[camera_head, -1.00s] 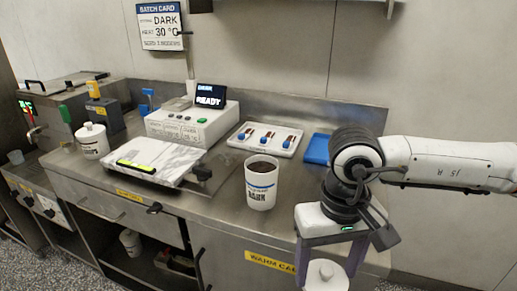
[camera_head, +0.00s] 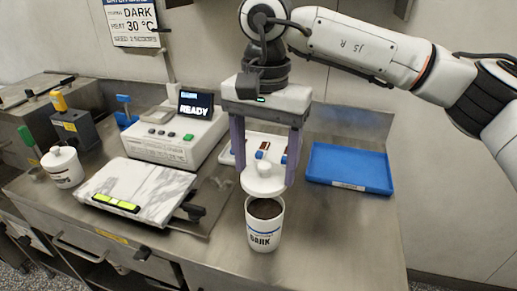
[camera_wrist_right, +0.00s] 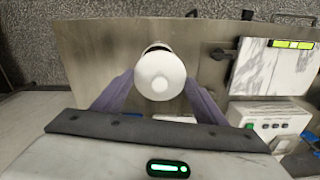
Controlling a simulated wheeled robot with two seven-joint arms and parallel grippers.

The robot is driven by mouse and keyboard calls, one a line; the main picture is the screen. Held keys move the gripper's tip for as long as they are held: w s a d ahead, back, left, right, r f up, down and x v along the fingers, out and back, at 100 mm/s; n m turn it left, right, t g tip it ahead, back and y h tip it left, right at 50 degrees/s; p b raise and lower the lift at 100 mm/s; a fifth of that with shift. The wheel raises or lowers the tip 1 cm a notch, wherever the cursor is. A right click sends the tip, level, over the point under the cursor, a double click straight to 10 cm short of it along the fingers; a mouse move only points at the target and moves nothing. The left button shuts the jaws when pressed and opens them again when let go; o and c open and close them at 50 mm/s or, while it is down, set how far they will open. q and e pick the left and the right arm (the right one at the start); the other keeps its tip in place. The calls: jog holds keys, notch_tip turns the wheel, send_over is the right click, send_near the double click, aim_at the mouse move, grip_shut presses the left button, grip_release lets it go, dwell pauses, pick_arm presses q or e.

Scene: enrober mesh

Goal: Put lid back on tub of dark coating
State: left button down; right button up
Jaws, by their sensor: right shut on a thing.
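The white tub labelled DARK (camera_head: 263,232) stands upright and open on the steel counter, with dark coating (camera_head: 264,208) showing inside. My right gripper (camera_head: 264,180) is shut on the white round lid (camera_head: 263,186) and holds it level above the tub, slightly behind its opening in the head view. A gap shows between lid and tub rim. In the right wrist view the lid (camera_wrist_right: 160,74) lies between the fingers and covers most of the tub, whose dark rim edge shows just above it. My left gripper is not in view.
A blue tray (camera_head: 350,168) lies to the right. A white tray with small tools (camera_head: 236,150) sits behind the gripper. A marble slab (camera_head: 140,190) and a READY machine (camera_head: 170,140) stand left, with a lidded white pot (camera_head: 62,168). The counter right of the tub is clear.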

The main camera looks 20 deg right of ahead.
aim_at(265, 178)
jog(key=shift+s+f+b, duration=0.3)
jog(key=shift+f+b, duration=0.05)
jog(key=shift+f, duration=0.1)
jog(key=shift+f+b, duration=0.3)
jog(key=shift+f, duration=0.1)
notch_tip(265, 178, down, 3)
jog(key=shift+r+b, duration=0.2)
jog(key=shift+b, duration=0.7)
jog(key=shift+f+b, duration=0.45)
jog(key=shift+f, duration=0.2)
jog(key=shift+c, duration=0.2)
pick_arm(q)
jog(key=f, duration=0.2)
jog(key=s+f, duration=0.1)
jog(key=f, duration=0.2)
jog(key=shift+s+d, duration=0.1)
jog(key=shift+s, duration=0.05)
pick_arm(e)
jog(key=shift+f, duration=0.35)
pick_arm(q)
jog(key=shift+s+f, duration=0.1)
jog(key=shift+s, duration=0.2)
pick_arm(e)
jog(key=shift+r, duration=0.1)
pick_arm(q)
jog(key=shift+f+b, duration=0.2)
jog(key=shift+b, duration=0.1)
pick_arm(e)
jog(key=shift+f, duration=0.2)
